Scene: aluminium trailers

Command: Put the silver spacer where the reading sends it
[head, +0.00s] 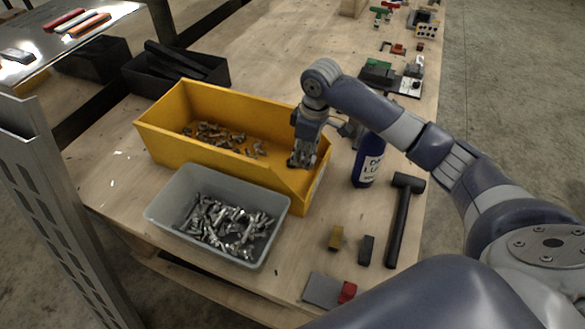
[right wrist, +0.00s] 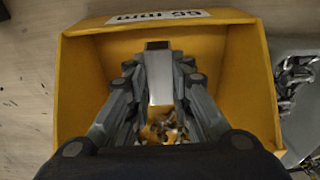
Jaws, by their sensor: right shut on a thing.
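My right gripper (head: 300,160) is inside the right end of the yellow bin (head: 165,135), pointing down. In the right wrist view my right gripper (right wrist: 160,75) is shut on the silver spacer (right wrist: 160,82), a bright block between its fingers, above small metal pieces (right wrist: 163,130) on the bin floor. The yellow bin's wall carries a white label (right wrist: 158,17) with "mm" upside down; I cannot read its number surely. In the head view the spacer is hard to make out. My left gripper is not in view.
A grey bin (head: 158,208) full of silver pieces stands in front of the yellow bin. Two small blocks (head: 336,238) and a grey-and-red item (head: 328,290) are near the front edge. A black tray (head: 190,88) stands behind.

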